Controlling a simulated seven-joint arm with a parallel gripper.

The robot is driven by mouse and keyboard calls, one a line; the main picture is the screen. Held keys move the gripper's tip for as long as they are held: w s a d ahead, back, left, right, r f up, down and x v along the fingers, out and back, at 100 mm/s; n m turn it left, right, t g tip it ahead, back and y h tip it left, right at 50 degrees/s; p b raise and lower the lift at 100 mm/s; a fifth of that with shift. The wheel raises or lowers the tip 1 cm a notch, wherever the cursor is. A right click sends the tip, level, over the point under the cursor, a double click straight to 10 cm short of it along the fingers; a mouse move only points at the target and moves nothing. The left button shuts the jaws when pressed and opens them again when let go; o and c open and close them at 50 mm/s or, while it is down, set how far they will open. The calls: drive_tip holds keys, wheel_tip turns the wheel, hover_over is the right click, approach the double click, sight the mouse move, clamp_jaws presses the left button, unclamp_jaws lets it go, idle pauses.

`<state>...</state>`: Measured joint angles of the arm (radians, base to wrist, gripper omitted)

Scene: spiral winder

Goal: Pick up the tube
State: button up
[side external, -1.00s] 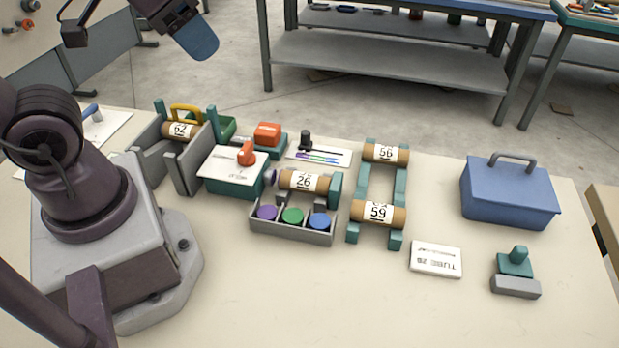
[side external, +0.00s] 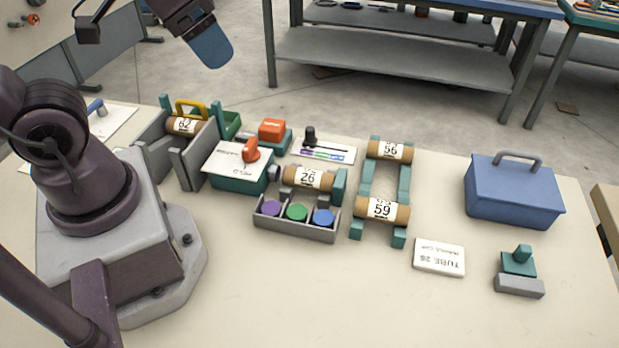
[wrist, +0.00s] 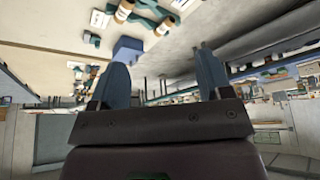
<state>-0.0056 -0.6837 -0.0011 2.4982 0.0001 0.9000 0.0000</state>
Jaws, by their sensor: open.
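Several brown cardboard tubes with white number labels lie on the table. The tube 26 (side external: 309,179) lies level in a holder behind a grey tray, with a teal block at its right end. The tube 56 (side external: 389,151) and the tube 59 (side external: 382,210) lie across a teal rack (side external: 365,181). The tube 62 (side external: 186,125) sits between grey plates at the left. A white card (side external: 439,257) in front seems to read "TUBE 26". My gripper (side external: 213,52) is high above and behind the table, away from every tube. In the wrist view my gripper (wrist: 163,62) is open and empty.
The grey tray (side external: 297,230) holds purple, green and blue caps. A teal box with an orange knob (side external: 251,150) stands left of tube 26. A blue toolbox (side external: 513,189) and a teal-and-grey stamp-like block (side external: 519,272) are at the right.

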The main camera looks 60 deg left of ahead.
drive_tip(key=w+f+m+g, duration=0.1)
drive_tip(key=w+f+g, duration=0.3)
drive_tip(key=w+f, duration=0.25)
drive_tip(key=m, duration=0.8)
hover_over(309, 173)
wheel_tip(309, 173, down, 13)
drive_tip(key=shift+g, duration=0.3)
drive_tip(key=f, duration=0.7)
drive_tip(key=shift+w+f, duration=0.15)
drive_tip(key=shift+w, duration=0.2)
drive_tip(key=shift+s+f, duration=0.15)
drive_tip(key=shift+f, duration=1.2)
drive_tip(key=shift+s+f, duration=0.15)
drive_tip(key=shift+f, duration=1.15)
drive_tip(key=c, duration=1.1)
